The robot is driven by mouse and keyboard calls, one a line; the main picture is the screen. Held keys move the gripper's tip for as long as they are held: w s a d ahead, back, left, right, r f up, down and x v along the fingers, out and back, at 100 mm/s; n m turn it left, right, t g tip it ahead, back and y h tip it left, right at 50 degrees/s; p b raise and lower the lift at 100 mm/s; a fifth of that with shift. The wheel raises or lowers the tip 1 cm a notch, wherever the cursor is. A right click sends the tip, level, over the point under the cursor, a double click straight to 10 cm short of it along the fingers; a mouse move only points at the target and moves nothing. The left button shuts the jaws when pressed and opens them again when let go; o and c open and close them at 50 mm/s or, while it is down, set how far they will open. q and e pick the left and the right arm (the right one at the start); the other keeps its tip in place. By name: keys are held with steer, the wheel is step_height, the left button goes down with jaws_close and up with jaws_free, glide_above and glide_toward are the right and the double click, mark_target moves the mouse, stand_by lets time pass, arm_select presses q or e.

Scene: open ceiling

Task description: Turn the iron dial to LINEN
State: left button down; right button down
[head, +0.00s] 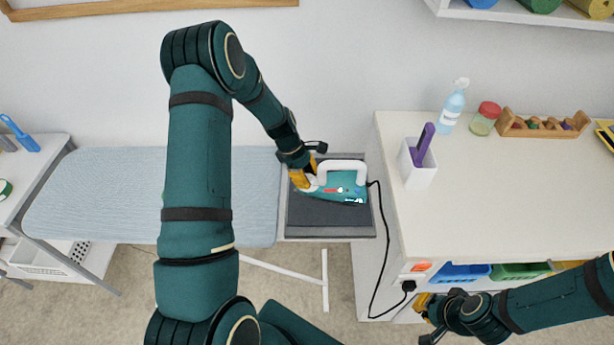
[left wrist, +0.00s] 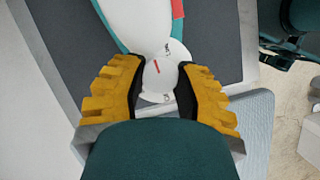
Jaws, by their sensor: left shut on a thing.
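The teal and white iron (head: 335,188) lies on the dark rest pad (head: 330,217) at the right end of the ironing board. My left gripper (head: 304,176) is at the iron's left end. In the left wrist view the left gripper (left wrist: 160,92) is shut on the white dial (left wrist: 161,71), one yellow finger on each side. A red mark shows on the dial, and small dark print lies around it, too small to read. My right gripper (head: 428,312) is at the lower right, by the plug, away from the iron; its fingers are too unclear to judge.
The ironing board (head: 120,190) has a bare blue cover. The iron's black cord (head: 383,240) runs down to a plug (head: 408,286) on the cabinet. A white table (head: 490,185) at right carries a spray bottle (head: 453,105), a jar (head: 484,118) and a white cup (head: 418,165).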

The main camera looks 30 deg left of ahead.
arm_select(q)
steer(key=shift+m+g, duration=0.3)
steer(key=shift+m, duration=0.6)
steer(key=c, duration=0.6)
jaws_free()
steer(key=v, duration=1.2)
steer(key=shift+w, duration=0.15)
steer(key=shift+d, duration=0.1)
